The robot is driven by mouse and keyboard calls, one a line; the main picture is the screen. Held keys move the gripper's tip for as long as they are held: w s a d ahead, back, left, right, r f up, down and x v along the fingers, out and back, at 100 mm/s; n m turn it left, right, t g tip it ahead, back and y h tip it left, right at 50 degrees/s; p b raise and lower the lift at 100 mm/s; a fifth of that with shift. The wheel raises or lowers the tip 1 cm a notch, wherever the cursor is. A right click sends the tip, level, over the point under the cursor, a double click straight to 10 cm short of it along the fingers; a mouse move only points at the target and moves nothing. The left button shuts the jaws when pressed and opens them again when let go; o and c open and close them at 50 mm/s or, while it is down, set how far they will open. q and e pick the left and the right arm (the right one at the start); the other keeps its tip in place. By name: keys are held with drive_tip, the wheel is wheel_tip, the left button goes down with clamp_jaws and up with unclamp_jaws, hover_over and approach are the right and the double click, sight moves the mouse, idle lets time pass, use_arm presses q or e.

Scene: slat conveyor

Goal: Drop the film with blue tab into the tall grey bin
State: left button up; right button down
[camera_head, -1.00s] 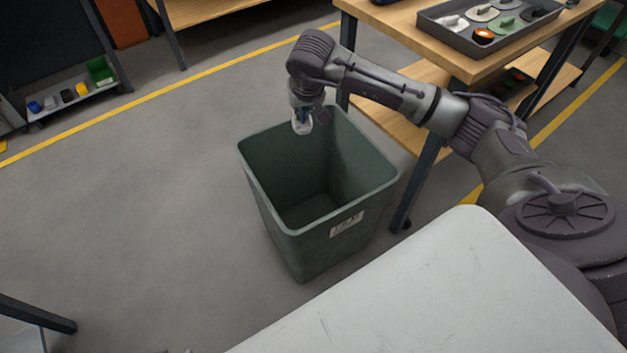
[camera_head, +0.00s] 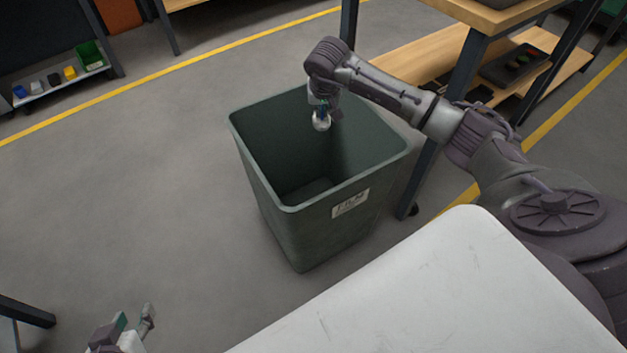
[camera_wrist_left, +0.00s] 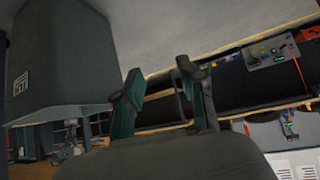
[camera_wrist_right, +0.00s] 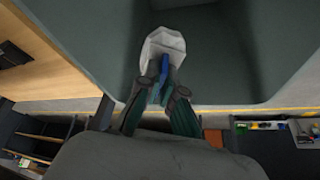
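The tall grey bin (camera_head: 290,235) stands on the floor, with a white label on its front. It also shows in the left wrist view (camera_wrist_left: 60,60). My right gripper (camera_head: 322,112) is over the bin's opening, pointing down. In the right wrist view my right gripper (camera_wrist_right: 160,95) is shut on the film (camera_wrist_right: 165,48), a crumpled whitish piece with a blue tab (camera_wrist_right: 164,72) between the fingertips. The film also shows as a small pale bit in the head view (camera_head: 321,123). My left gripper (camera_head: 135,322) is open and empty at the lower left, away from the bin.
A wooden workbench (camera_head: 430,50) with a lower shelf stands right behind the bin. A white surface (camera_head: 450,290) fills the lower right. A low shelf with small coloured bins (camera_head: 60,75) is at the far left. The floor left of the bin is clear.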

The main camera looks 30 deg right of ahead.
sight(322, 119)
wheel_tip(322, 119, down, 2)
drive_tip(key=shift+f+b, duration=0.2)
drive_tip(key=shift+b, duration=0.6)
drive_tip(key=shift+f+b, duration=0.75)
drive_tip(key=shift+f, duration=0.3)
drive_tip(key=c, duration=1.2)
unclamp_jaws()
drive_tip(key=shift+c, duration=0.2)
use_arm(q)
drive_tip(key=w+d+r+t+h, duration=0.1)
drive_tip(key=w+d+r+t, duration=0.1)
drive_tip(key=r, duration=0.4)
drive_tip(key=w+d+r+t+h, duration=0.1)
drive_tip(key=w+r+t+h, duration=0.1)
drive_tip(key=w+r+t, duration=0.2)
wheel_tip(322, 119, up, 3)
drive_tip(key=t, duration=0.3)
drive_tip(key=shift+w+d+m, duration=0.3)
drive_tip(key=shift+w+d, duration=0.05)
drive_tip(key=shift+d, duration=0.05)
use_arm(e)
drive_tip(key=v, duration=1.2)
drive_tip(key=shift+s+f, duration=0.1)
